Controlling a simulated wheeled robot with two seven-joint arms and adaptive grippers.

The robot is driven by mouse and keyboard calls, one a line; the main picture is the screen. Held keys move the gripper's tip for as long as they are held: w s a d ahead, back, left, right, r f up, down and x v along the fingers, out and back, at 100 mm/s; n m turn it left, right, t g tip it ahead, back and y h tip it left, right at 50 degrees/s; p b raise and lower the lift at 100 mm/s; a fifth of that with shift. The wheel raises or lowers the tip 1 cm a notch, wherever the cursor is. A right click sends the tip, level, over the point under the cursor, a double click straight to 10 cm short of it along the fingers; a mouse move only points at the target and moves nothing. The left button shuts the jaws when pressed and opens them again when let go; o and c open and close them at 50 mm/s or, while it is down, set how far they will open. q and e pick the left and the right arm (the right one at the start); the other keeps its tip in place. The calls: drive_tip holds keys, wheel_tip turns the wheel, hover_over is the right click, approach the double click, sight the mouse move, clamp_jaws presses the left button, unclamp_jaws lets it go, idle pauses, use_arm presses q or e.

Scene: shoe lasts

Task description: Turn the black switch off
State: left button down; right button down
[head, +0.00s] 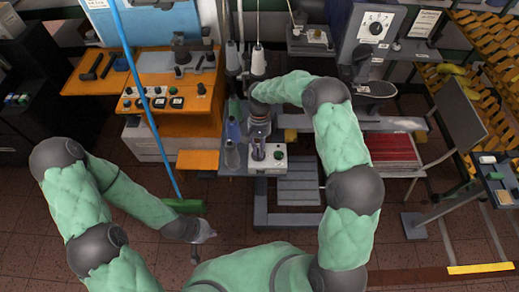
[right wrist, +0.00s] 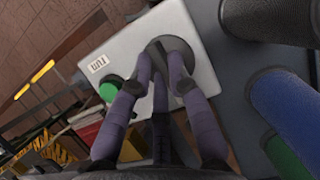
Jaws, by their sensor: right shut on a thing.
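The white control box (head: 268,168) stands at the front of the grey machine bench in the head view, and its top (right wrist: 120,50) fills the middle of the right wrist view. The black switch (right wrist: 157,48) sits on a round dark base on this box. A green button (right wrist: 109,91) is beside it. My right gripper (head: 258,153) points down over the box. In the right wrist view its two purple fingers (right wrist: 160,75) are closed on the switch, one on each side. In the head view the gripper hides the switch. My left gripper (head: 208,235) hangs low over the floor, away from the box; its jaw opening is unclear.
An orange workbench (head: 140,118) is at left. A grey chair (head: 455,130) and a red stack (head: 389,155) are at right. Brown floor is open in front.

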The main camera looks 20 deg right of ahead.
idle(0.3)
drive_tip(key=c, duration=1.4)
unclamp_jaws()
drive_tip(key=shift+c, duration=0.2)
drive_tip(key=v, duration=1.2)
